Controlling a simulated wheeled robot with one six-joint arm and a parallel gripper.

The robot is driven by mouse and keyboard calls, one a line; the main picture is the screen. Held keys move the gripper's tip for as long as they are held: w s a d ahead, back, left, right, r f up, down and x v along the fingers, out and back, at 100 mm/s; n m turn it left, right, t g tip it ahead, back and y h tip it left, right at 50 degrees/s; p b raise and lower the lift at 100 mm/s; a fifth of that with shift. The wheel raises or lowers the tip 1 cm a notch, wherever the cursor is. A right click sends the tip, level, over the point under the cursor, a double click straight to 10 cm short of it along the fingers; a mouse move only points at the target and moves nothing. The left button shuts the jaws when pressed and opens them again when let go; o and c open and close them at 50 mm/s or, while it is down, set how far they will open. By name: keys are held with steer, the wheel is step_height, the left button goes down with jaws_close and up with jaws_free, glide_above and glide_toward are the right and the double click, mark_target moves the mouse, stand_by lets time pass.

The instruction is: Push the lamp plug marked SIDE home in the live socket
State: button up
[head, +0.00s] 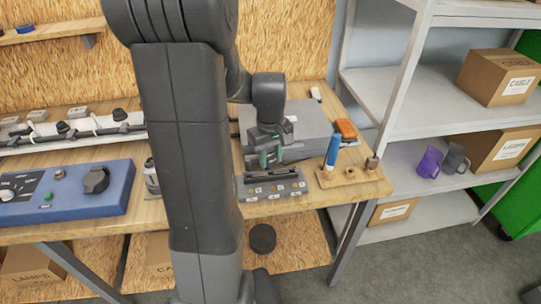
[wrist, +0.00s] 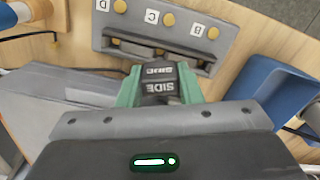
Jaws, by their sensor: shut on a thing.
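My gripper (wrist: 160,88) is shut on a black plug (wrist: 160,72) marked SIDE; its green fingers stand on both sides of it. In the head view my gripper (head: 268,158) is low over the bench, just behind a grey socket block (head: 262,193). In the wrist view the socket block (wrist: 120,37) lies ahead of the plug, with brass knobs and labels D, C and B showing. A dark slot runs along its near side. The plug's front end lies close to this side; I cannot tell whether it touches or is inside a socket.
A wooden holder (head: 350,176) with a blue-handled tool (head: 333,150) stands right of the socket block. A grey case (head: 305,125) and an orange item (head: 345,128) lie behind. A blue control box (head: 70,193) is at left. Shelves (head: 420,150) with boxes stand at right.

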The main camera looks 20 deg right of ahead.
mark_target(271, 165)
stand_by(0.3)
steer(key=shift+f+b, duration=0.35)
steer(key=shift+f, duration=0.2)
steer(key=shift+f, duration=0.15)
steer(key=shift+f+b, duration=0.45)
steer(key=shift+f+b, duration=0.4)
steer(key=shift+f, duration=0.1)
stand_by(0.5)
steer(key=o, duration=1.2)
steer(key=shift+r, duration=0.15)
